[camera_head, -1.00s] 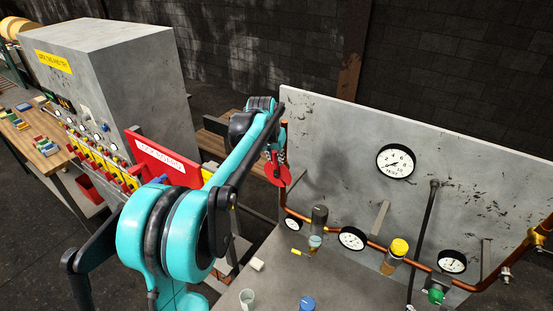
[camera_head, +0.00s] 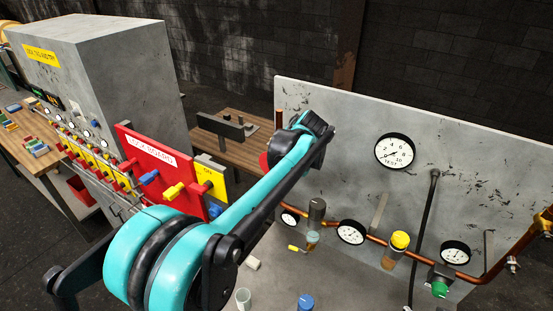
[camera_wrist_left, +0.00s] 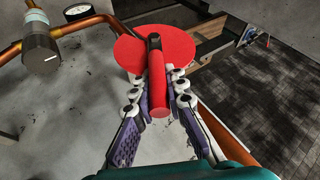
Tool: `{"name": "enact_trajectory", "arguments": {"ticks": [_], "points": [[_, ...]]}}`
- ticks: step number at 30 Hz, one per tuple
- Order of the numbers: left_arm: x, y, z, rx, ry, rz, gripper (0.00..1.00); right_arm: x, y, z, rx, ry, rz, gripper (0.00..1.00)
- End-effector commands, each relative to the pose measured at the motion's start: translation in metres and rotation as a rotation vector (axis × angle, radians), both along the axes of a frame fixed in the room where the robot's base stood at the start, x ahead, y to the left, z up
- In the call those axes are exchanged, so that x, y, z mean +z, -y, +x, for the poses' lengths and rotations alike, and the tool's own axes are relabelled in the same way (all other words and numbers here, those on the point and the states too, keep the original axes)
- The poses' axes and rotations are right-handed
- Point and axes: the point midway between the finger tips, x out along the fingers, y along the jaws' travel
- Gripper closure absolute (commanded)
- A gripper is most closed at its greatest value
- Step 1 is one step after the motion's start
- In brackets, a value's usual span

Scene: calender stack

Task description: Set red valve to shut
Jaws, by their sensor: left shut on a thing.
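The red valve shows in the left wrist view as a round red disc (camera_wrist_left: 126,48) with a straight red lever (camera_wrist_left: 158,92) running toward the camera. My left gripper (camera_wrist_left: 157,85) has a purple-padded finger on each side of the lever and is shut on it. In the head view only a small red patch of the valve (camera_head: 263,162) shows beside my left arm. The arm hides the rest of the valve and the fingers there. My right gripper is in neither view.
A grey panel (camera_head: 340,115) carries a copper pipe (camera_head: 376,239) with gauges, a yellow-capped fitting (camera_head: 399,241) and a green knob (camera_head: 439,289). A red lockout board (camera_head: 150,160) stands left of my arm. A small cup (camera_head: 243,299) and a blue-capped item (camera_head: 305,302) are at the front.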

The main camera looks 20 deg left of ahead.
Motion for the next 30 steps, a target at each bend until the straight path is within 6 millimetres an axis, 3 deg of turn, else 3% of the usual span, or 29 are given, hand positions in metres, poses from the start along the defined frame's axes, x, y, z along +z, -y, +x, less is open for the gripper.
{"name": "enact_trajectory", "arguments": {"ticks": [1, 13, 30], "points": [[-0.008, 0.006, 0.000, -0.007, 0.006, 0.042, 1.00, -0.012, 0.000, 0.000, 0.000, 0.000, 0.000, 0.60], [-0.028, 0.025, -0.003, -0.003, 0.059, 0.419, 1.00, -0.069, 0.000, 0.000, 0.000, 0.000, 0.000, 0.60], [-0.057, 0.036, -0.006, 0.002, 0.123, 0.890, 1.00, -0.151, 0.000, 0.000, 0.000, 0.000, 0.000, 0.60]]}}
